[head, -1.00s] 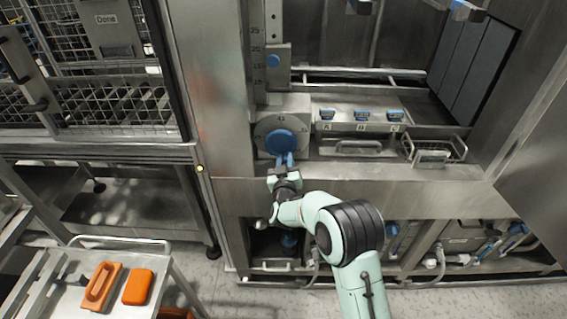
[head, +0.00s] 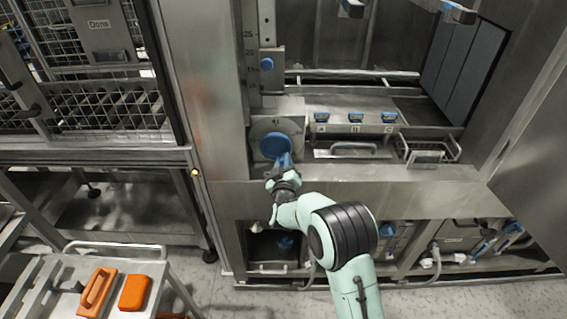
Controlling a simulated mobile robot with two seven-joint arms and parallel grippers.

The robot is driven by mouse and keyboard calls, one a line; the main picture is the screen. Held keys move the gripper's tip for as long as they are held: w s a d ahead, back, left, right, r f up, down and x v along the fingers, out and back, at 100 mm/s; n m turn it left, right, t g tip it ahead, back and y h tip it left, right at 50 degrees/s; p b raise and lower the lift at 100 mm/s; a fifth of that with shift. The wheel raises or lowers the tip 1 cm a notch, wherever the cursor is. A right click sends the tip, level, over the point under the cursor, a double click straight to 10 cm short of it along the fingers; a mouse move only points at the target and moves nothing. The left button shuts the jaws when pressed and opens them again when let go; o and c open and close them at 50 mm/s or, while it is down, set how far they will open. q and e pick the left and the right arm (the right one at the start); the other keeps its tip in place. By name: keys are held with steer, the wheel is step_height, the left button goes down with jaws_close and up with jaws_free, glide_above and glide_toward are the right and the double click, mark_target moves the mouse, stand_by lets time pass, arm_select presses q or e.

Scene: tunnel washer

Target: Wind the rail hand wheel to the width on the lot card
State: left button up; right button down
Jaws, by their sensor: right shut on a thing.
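The rail hand wheel is a blue round knob (head: 275,146) on a round grey dial plate on the washer's front, in the middle of the head view. My right gripper (head: 284,168) reaches up from below and is shut on the blue handle at the wheel's lower right edge. The dial marks are too small to read surely. No lot card can be made out. My left gripper is not in view.
Right of the wheel is a panel with blue switches A (head: 321,118), B and C, with a bar handle (head: 346,150) and a wire basket (head: 428,150) beyond. At lower left a cart holds an orange float-like tool (head: 96,291) and an orange block (head: 134,293).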

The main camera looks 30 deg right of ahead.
steer(key=c, duration=1)
jaws_free()
steer(key=shift+s+d+r, duration=0.1)
steer(key=shift+d, duration=0.1)
steer(key=shift+o, duration=0.2)
steer(key=shift+a, duration=0.1)
steer(key=shift+s+a, duration=0.3)
steer(key=shift+s, duration=0.05)
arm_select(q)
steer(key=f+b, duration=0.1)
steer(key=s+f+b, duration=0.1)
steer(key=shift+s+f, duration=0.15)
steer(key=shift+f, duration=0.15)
arm_select(e)
steer(key=v, duration=1.2)
steer(key=shift+s, duration=0.2)
